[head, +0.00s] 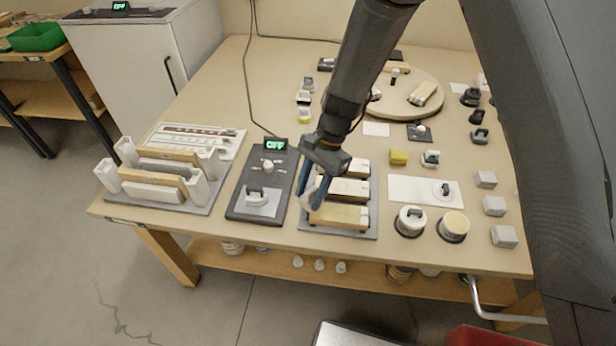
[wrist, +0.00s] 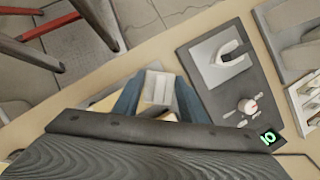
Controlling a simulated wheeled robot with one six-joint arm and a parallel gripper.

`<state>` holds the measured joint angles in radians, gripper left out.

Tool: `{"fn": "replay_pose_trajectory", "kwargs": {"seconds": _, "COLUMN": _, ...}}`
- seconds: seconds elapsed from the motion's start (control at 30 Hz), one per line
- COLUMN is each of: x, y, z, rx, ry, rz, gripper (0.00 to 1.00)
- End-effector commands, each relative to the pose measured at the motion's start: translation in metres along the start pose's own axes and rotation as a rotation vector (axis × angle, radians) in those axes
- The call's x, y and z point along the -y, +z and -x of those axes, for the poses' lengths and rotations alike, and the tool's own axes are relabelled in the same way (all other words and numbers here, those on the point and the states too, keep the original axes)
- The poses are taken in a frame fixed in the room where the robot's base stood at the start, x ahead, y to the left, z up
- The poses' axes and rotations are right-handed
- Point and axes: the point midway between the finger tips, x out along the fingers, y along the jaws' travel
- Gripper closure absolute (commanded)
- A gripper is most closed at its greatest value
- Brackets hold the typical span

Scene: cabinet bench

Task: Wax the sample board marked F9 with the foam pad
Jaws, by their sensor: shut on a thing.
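My gripper (head: 318,190), with blue fingers, is over the left part of a dark tray (head: 368,232) of boards. It is shut on a pale block (wrist: 158,88), seen between the fingers (wrist: 157,98) in the wrist view; I cannot tell if this is the foam pad. The tray holds several light wooden boards with white end labels, among them a front board (head: 340,216) and a middle board (head: 348,190). The markings are too small to read, so I cannot tell which is F9. My gripper hides the boards' left ends; I cannot tell whether the block touches one.
Left of the tray is a dark plate (head: 236,207) with an iron-like tool (head: 257,198) and a green display (head: 275,144). A rack (head: 150,192) holds boards farther left. A yellow block (head: 398,157), two round tins (head: 410,221) and a turntable (head: 400,112) lie right and behind.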

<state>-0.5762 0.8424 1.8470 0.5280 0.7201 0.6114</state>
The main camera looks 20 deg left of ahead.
Motion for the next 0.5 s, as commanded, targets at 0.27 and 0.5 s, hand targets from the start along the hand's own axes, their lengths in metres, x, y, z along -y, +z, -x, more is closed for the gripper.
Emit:
{"fn": "replay_pose_trajectory", "kwargs": {"seconds": 0.27, "x": -0.001, "y": 0.009, "z": 0.026, "rx": 0.001, "ry": -0.002, "rz": -0.004, "gripper": 0.83}}
{"fn": "replay_pose_trajectory", "kwargs": {"seconds": 0.5, "x": -0.002, "y": 0.015, "z": 0.046, "rx": 0.000, "ry": -0.003, "rz": -0.007, "gripper": 0.83}}
